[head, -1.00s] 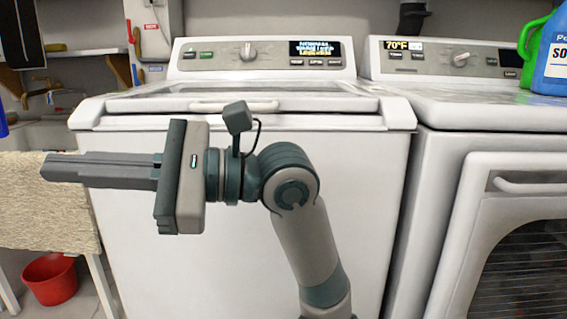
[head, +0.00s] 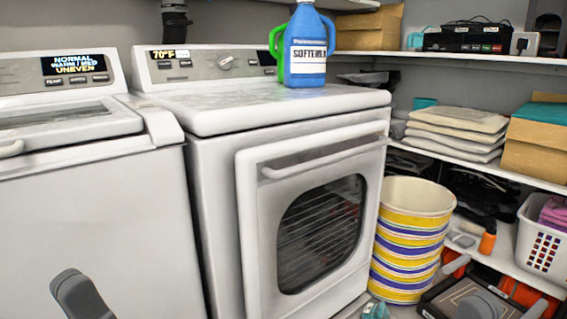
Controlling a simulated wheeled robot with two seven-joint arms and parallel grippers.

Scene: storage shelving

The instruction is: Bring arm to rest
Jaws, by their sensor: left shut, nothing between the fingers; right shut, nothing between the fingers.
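My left gripper (head: 78,292) shows only as a dark grey, rounded tip at the bottom left edge, in front of the white washer (head: 95,215). It is shut and empty, and the rest of that arm is below the picture. My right gripper (head: 482,306) shows as a grey rounded piece at the bottom right edge, mostly cut off. It is shut with nothing held. Neither tip visibly touches anything.
A white dryer (head: 215,180) with a windowed door stands in the middle, a blue softener bottle (head: 306,48) on top. A striped bin (head: 410,235) stands right of it. Shelves (head: 470,55) hold folded cloths (head: 455,130) and boxes. A white basket (head: 540,245) is far right.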

